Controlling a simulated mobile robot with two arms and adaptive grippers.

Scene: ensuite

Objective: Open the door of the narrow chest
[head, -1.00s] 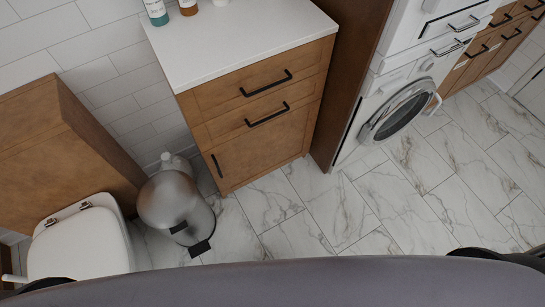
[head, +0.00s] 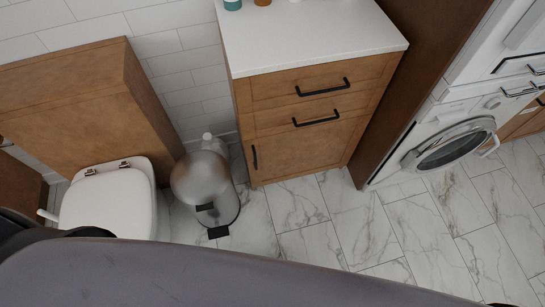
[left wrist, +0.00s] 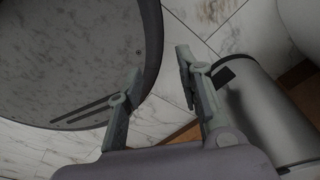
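The narrow chest (head: 236,40) is a wooden cabinet with a white top, in the upper middle of the head view. It has two drawers with black horizontal handles above a door (head: 306,150). The door is closed, with a short black vertical handle (head: 254,157) at its left edge. My left gripper (left wrist: 158,62) shows in the left wrist view, with its two fingers apart and nothing between them, above the floor near the bin. The chest door cannot be made out in that view. My right gripper is not in view.
A steel pedal bin (head: 204,184) stands left of the door, close to the chest; it also shows in the left wrist view (left wrist: 262,115). A white toilet (head: 108,205) is farther left. A washing machine (head: 450,145) stands right of the chest. Marble floor before the chest is clear.

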